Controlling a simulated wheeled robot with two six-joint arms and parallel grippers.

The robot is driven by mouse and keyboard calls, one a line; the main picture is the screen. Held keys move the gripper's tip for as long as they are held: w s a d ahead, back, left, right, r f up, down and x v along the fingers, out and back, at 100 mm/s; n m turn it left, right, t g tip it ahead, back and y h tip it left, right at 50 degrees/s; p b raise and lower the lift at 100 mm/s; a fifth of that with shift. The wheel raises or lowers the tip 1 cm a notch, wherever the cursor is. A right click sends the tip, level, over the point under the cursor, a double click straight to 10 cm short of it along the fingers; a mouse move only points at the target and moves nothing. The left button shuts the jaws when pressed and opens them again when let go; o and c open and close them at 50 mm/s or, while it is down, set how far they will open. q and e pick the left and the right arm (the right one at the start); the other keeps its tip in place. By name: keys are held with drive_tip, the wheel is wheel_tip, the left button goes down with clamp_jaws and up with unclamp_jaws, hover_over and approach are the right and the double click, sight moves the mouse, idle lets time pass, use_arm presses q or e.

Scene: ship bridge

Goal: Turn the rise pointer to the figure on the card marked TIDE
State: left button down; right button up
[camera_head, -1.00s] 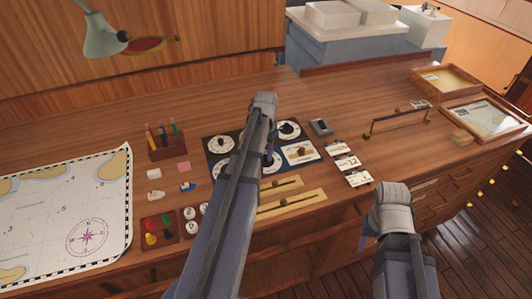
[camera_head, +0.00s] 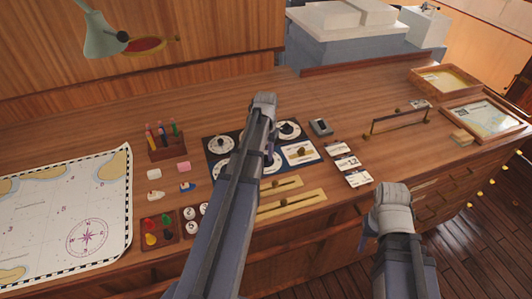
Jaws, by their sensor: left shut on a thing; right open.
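A dark dial panel (camera_head: 213,156) lies on the wooden desk, with white round dials and pointers. A dial (camera_head: 288,131) with a dark pointer shows at its upper right, and a dial (camera_head: 222,144) at its upper left. My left gripper (camera_head: 264,102) is over the panel's middle, pointing down. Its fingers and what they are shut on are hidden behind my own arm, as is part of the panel. Several white cards (camera_head: 347,163) lie right of the panel; their print is too small to read. My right gripper (camera_head: 391,197) is open and empty beyond the desk's front edge.
Brass sliders (camera_head: 291,202) lie in front of the panel. A pen rack (camera_head: 165,141), small blocks, coloured pegs (camera_head: 158,229) and a chart (camera_head: 62,213) are to the left. A brass rail (camera_head: 400,120) and framed trays (camera_head: 486,116) are to the right.

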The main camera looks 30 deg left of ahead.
sight(266, 156)
use_arm(q)
drive_tip(key=n, duration=0.5)
drive_tip(key=shift+n, duration=0.3)
idle(0.5)
drive_tip(key=c, duration=0.6)
unclamp_jaws()
drive_tip(key=shift+c, duration=0.2)
drive_tip(key=shift+r, duration=0.1)
wheel_tip(266, 156, up, 8)
drive_tip(key=p, duration=0.8)
drive_tip(key=shift+f, duration=0.2)
